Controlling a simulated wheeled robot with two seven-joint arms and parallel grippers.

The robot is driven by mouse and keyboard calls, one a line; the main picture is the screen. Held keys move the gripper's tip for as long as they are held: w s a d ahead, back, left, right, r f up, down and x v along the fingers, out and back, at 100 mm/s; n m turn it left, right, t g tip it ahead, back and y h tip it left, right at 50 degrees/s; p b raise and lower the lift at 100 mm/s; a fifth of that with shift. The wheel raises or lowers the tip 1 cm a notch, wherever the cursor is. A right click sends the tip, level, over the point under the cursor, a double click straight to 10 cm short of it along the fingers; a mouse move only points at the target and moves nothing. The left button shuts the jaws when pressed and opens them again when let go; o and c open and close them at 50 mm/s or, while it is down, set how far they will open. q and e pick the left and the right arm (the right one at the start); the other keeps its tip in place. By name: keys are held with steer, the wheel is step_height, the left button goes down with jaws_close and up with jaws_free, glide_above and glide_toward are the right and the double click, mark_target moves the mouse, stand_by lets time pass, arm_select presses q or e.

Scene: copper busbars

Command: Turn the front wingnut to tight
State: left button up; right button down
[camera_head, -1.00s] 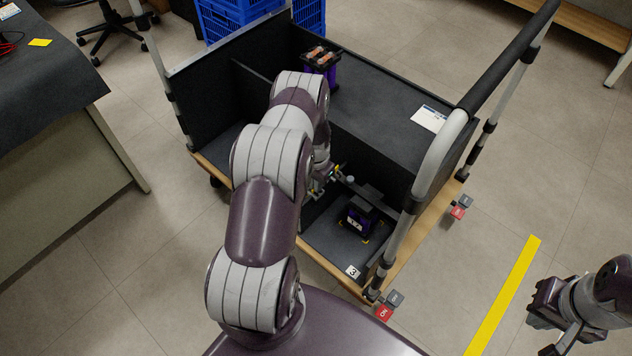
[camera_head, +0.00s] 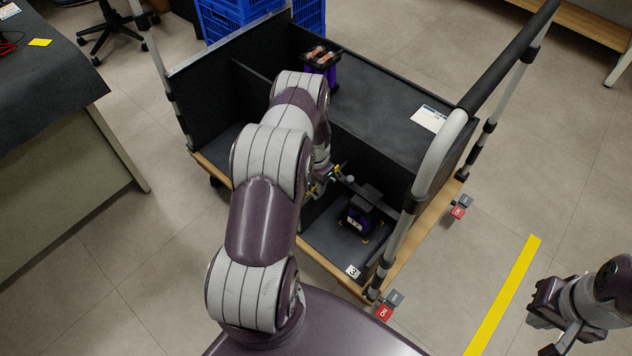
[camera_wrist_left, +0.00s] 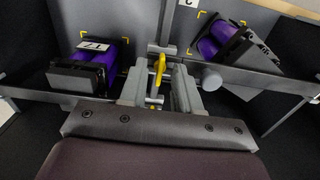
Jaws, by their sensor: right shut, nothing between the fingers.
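A yellow wingnut (camera_wrist_left: 158,68) stands upright on a grey metal bar (camera_wrist_left: 245,82) in the left wrist view. I cannot tell from the pictures whether it is the front one. My left gripper (camera_wrist_left: 159,88) has a finger on each side of it, with visible gaps, so it looks open around the wingnut. In the head view my left gripper (camera_head: 322,182) is down inside the cart beside small yellow parts, partly hidden by my arm. My right gripper (camera_head: 537,311) is shut and empty above the floor at the lower right.
The cart (camera_head: 385,120) has dark divider walls and grey posts close to my left arm. Another module (camera_head: 320,66) stands at the back. Blue crates (camera_head: 225,22) are behind the cart.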

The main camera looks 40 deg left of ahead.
arm_select(q)
step_height(320, 180, up, 13)
steer(key=p, duration=0.3)
steer(key=shift+p, duration=0.35)
steer(key=shift+f, duration=0.15)
